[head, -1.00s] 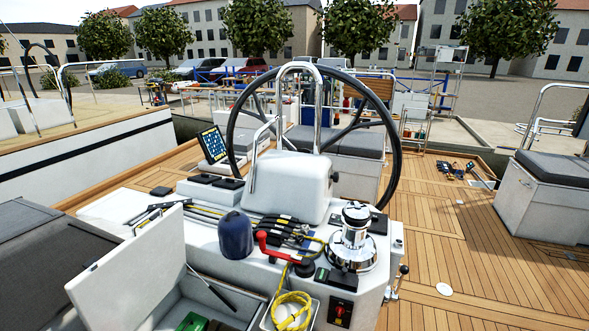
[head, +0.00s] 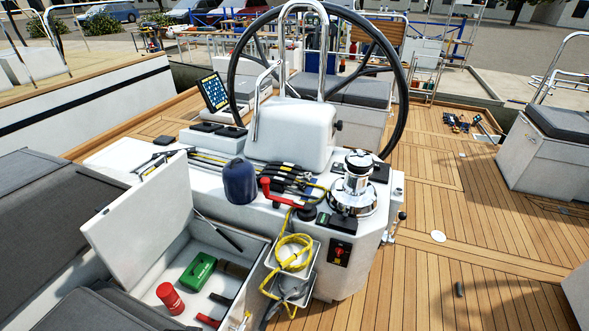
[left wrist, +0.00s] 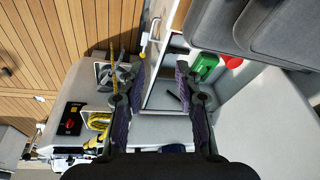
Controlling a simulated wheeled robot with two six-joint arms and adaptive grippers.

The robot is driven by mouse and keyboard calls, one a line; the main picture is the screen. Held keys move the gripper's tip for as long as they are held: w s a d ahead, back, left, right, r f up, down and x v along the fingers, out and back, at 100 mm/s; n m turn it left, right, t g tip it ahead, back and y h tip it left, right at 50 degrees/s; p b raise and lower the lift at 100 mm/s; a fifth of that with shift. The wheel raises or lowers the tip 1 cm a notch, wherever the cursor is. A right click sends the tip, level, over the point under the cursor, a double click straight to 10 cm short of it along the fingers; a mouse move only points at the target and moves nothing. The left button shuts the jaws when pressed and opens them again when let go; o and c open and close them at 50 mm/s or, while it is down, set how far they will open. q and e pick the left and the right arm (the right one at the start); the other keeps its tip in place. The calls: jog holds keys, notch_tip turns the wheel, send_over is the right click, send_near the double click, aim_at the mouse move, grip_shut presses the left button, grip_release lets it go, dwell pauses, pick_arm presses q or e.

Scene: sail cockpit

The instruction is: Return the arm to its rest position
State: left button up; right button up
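My left gripper (left wrist: 162,70) shows only in the left wrist view. Its two dark fingers are spread apart and nothing is held between them. It points at the open cockpit locker; the gap to it is hard to judge. The locker (head: 168,292) also shows in the head view with its white lid (head: 140,215) raised. Neither arm shows in the head view, and my right gripper is not seen.
The locker holds a green box (head: 198,273) and a red can (head: 170,298). A yellow rope (head: 291,252) hangs at a bin beside it. The winch (head: 355,185), blue cover (head: 240,181) and steering wheel (head: 398,95) stand up nearby. The teak deck (head: 470,220) at right is mostly clear.

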pick_arm(q)
jog(key=s+a+f+g, duration=0.1)
jog(key=s+f, duration=0.3)
jog(key=f, duration=0.6)
jog(key=s+a+f, duration=0.1)
jog(key=s+f, duration=0.2)
jog(key=f, duration=0.6)
jog(key=s+f, duration=1)
jog(key=s, duration=0.5)
jog(key=shift+s+a+f+g, duration=0.2)
jog(key=shift+f+g, duration=0.15)
jog(key=shift+g, duration=0.05)
jog(key=shift+n, duration=0.3)
